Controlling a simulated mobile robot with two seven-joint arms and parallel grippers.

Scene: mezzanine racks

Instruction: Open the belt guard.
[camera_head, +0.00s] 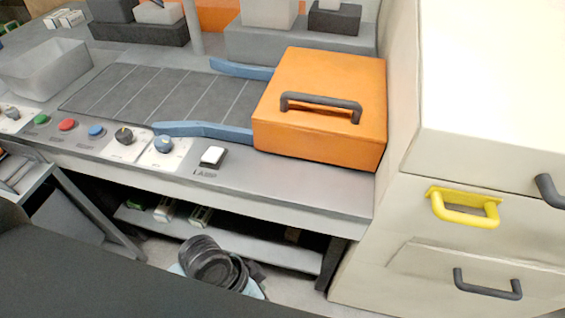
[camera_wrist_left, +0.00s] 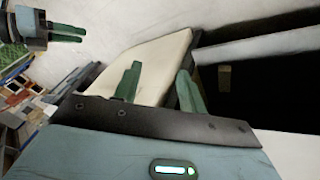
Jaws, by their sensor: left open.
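The belt guard (camera_head: 315,125) is an orange box-shaped cover with a dark bar handle (camera_head: 320,104) on top. It sits flat over the right end of the dark conveyor belt (camera_head: 150,98), in the head view. My left gripper (camera_wrist_left: 158,75) shows in the left wrist view with its two green fingers apart and nothing between them. It is away from the guard, which I cannot make out in that view. Another gripper with green fingers, which I take as my right (camera_wrist_left: 68,33), shows at the top left there; its opening is unclear. Neither gripper's fingers are visible in the head view.
Blue rails (camera_head: 205,131) flank the belt. A control panel with coloured buttons, knobs and a white lamp switch (camera_head: 213,156) runs along the front edge. A grey bin (camera_head: 45,70) stands left. A cream cabinet (camera_head: 480,135) with a yellow handle (camera_head: 465,208) stands close on the guard's right.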

